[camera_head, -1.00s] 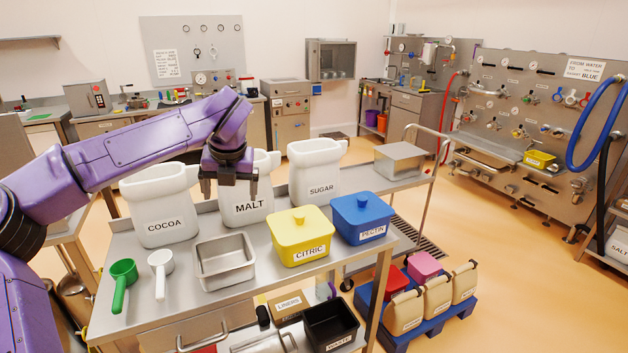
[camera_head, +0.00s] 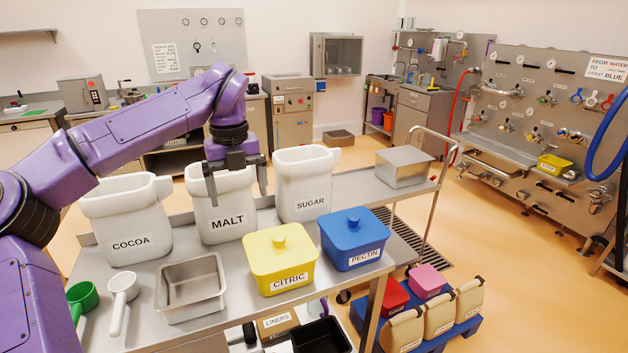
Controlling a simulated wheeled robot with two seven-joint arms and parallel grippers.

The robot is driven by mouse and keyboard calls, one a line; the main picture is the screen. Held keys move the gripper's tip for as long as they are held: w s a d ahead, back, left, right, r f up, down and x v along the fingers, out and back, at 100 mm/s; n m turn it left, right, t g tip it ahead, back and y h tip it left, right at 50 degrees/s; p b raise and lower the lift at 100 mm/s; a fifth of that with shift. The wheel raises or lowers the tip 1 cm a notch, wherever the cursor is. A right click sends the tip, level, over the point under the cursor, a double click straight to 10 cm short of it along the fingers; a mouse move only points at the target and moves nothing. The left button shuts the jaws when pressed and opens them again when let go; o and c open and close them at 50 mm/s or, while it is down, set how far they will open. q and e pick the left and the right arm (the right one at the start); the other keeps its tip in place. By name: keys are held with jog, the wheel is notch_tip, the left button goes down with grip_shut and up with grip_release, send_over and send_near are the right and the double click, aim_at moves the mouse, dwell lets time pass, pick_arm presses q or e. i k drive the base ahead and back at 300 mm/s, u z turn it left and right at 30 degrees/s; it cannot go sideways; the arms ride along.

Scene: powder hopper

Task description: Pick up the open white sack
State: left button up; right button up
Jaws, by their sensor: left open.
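Three white, open-topped sack-like containers stand upright in a row on a steel table: COCOA (camera_head: 128,224), MALT (camera_head: 226,215) and SUGAR (camera_head: 304,187). Which one the task means I cannot tell. My left gripper (camera_head: 238,196) points down with its two dark fingers apart. In the picture it overlaps the rim and upper front of the MALT sack and hides part of its mouth. No sack is visibly gripped, and I cannot tell whether a finger touches it. My right gripper is not in view.
Open floor lies to the right.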

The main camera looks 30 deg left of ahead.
aim_at(304, 191)
jog(key=i, duration=1.5)
